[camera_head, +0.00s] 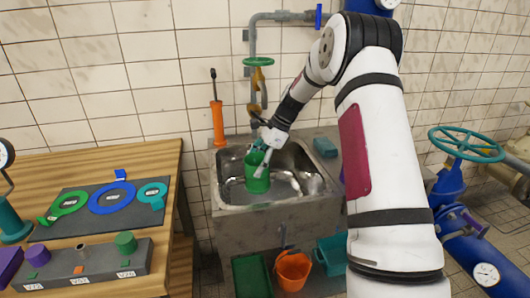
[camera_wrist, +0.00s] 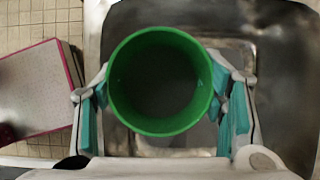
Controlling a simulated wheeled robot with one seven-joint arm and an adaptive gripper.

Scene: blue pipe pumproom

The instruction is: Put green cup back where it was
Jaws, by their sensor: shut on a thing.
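The green cup (camera_head: 257,178) is in the basin of the metal sink (camera_head: 232,206), below and beside the faucet. My gripper (camera_head: 259,157) is shut on the cup. In the wrist view the cup (camera_wrist: 160,82) is seen from above, its round mouth open and its inside dark. The teal-padded fingers of my gripper (camera_wrist: 162,105) lie on its left and right sides. I cannot tell whether the cup's base touches the basin floor.
A wooden table (camera_head: 160,158) on the left holds a dark mat with coloured rings and a grey block with coloured plugs. An orange bucket (camera_head: 292,272) stands below the sink. A teal sponge-like block (camera_head: 325,147) lies on the sink's right rim. Blue pipes and a valve wheel (camera_head: 466,145) are at right.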

